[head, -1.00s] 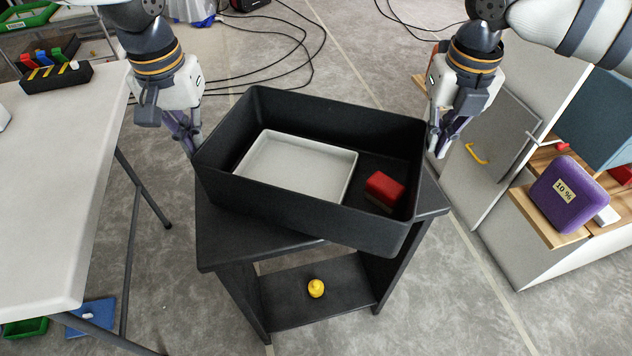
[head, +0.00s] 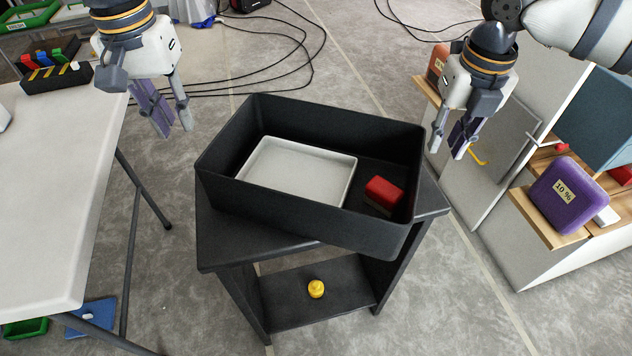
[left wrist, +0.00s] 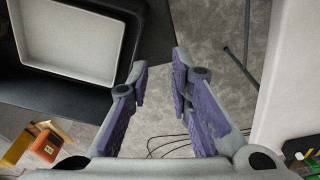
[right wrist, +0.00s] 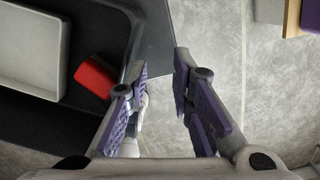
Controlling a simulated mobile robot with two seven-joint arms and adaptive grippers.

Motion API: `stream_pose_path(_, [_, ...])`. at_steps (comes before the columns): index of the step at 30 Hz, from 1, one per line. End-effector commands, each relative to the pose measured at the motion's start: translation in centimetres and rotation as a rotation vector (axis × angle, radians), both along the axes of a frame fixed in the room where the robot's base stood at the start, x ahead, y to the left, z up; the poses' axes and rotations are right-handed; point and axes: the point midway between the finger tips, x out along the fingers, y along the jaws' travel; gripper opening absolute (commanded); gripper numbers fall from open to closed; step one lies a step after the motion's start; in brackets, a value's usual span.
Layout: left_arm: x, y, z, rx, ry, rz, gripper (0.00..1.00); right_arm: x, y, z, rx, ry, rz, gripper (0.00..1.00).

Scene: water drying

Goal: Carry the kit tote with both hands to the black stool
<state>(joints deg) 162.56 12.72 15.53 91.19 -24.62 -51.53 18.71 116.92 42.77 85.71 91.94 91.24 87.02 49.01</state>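The black kit tote (head: 300,222) sits on top of the black stool (head: 222,256), slightly turned on it. A white tray (head: 297,172) and a red block (head: 384,191) lie inside the tote; they also show in the left wrist view (left wrist: 70,45) and right wrist view (right wrist: 98,76). My left gripper (head: 173,130) is open and empty, up and left of the tote's left end. My right gripper (head: 447,150) is open and empty, just right of the tote's right end. Neither gripper touches the tote.
A white table (head: 50,190) stands at the left. A cabinet with wooden shelves (head: 545,215) and a purple box (head: 566,194) stands at the right. A yellow object (head: 316,289) rests on the stool's lower shelf. Black cables (head: 285,70) lie on the floor behind.

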Motion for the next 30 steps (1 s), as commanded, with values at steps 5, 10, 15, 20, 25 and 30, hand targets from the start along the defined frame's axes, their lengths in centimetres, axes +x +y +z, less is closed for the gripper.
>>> stream_pose_path(5, [-0.3,0.0,4.4,0.001,-0.004,0.000,0.19,0.0,0.0,0.0,0.000,0.000,0.000,0.21])
stream_pose_path(10, [-0.5,0.0,6.4,0.000,0.000,0.000,0.19,0.0,0.0,0.1,0.000,0.000,-0.001,0.21])
stream_pose_path(15, [-0.5,0.0,6.7,0.000,0.000,0.000,0.19,-0.1,0.0,2.8,-0.001,-0.006,0.000,0.21])
stream_pose_path(20, [-0.5,0.0,6.7,0.000,0.000,-0.001,0.19,-0.5,0.0,7.4,-0.001,-0.006,0.000,0.21])
stream_pose_path(25, [-0.5,0.0,6.6,0.000,0.000,-0.001,0.19,-0.9,0.0,10.8,0.000,-0.003,-0.001,0.21])
stream_pose_path(30, [-0.5,0.0,6.6,0.000,0.001,0.000,0.19,-1.1,0.0,12.0,0.000,-0.001,0.000,0.21])
